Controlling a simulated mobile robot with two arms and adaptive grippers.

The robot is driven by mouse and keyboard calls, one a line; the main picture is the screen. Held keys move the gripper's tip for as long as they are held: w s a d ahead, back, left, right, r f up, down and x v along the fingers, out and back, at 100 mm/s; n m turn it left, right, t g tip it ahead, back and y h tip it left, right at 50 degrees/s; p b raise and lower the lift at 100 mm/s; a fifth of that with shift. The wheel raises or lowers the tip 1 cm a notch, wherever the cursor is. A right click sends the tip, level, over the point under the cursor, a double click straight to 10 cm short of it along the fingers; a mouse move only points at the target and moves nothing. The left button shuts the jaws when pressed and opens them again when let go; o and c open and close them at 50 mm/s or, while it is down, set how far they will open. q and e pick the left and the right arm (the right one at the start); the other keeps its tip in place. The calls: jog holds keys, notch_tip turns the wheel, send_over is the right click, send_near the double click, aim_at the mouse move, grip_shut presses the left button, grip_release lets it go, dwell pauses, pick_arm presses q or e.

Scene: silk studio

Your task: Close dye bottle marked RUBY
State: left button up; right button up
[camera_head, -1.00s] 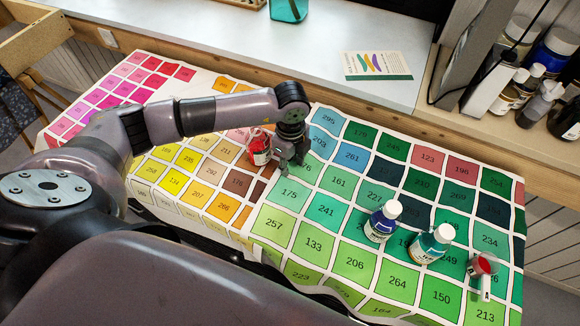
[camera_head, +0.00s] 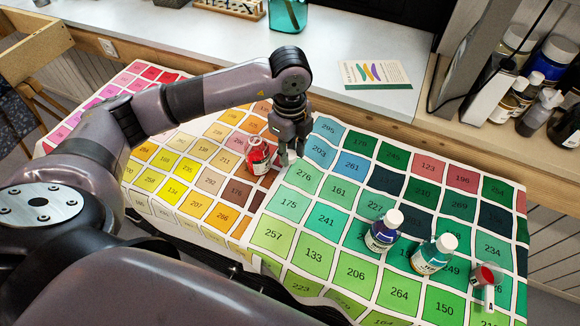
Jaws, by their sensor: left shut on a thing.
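The red dye bottle (camera_head: 258,159) stands upright on the colour chart, left of the green patches. It shows no white cap on top, and its label is too small to read. My left gripper (camera_head: 290,160) points down just right of the bottle, apart from it. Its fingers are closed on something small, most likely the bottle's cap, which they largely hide. My right gripper is not in view.
A blue bottle (camera_head: 383,231) and a teal bottle (camera_head: 433,255), both white-capped, stand at the right of the colour chart (camera_head: 313,253).

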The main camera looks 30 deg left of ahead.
aim_at(290, 155)
pick_arm(q)
notch_tip(290, 155, up, 11)
jog(key=shift+f+b, duration=0.2)
jog(key=shift+b, duration=0.1)
